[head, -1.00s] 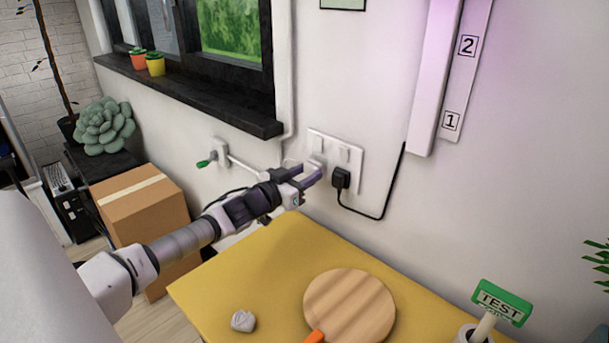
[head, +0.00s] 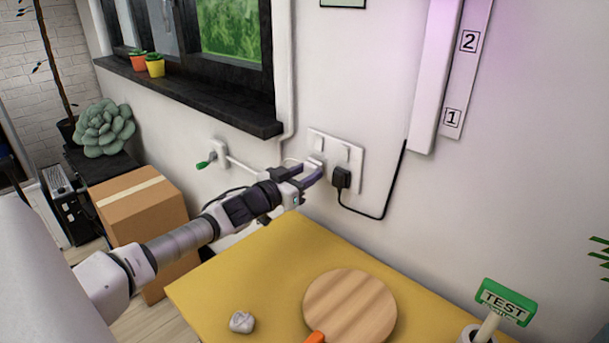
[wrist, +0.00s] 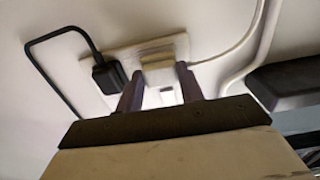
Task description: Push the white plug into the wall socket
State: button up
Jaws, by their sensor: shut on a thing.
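The white plug (wrist: 158,76) is between the two fingers of my gripper (wrist: 160,92) in the wrist view, and my gripper is shut on it. The plug is at the white wall socket plate (wrist: 128,56), on the side beside the black plug. Its pins and the contact with the socket are hidden, so I cannot tell how deep it sits. In the head view my gripper (head: 311,170) reaches the left half of the socket plate (head: 355,166), and its fingers largely cover the white plug.
A black plug (head: 341,179) with a black cable fills the right socket, close to my fingers. A dark window sill (head: 190,97) juts out at the upper left. Below is a yellow table (head: 250,272) with a round wooden board (head: 352,300). A cardboard box (head: 145,215) stands left.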

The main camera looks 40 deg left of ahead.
jog(key=shift+w+b, duration=0.35)
jog(key=shift+w, duration=0.1)
jog(key=o, duration=1.1)
jog(key=shift+o, duration=0.3)
jog(key=shift+f, duration=0.1)
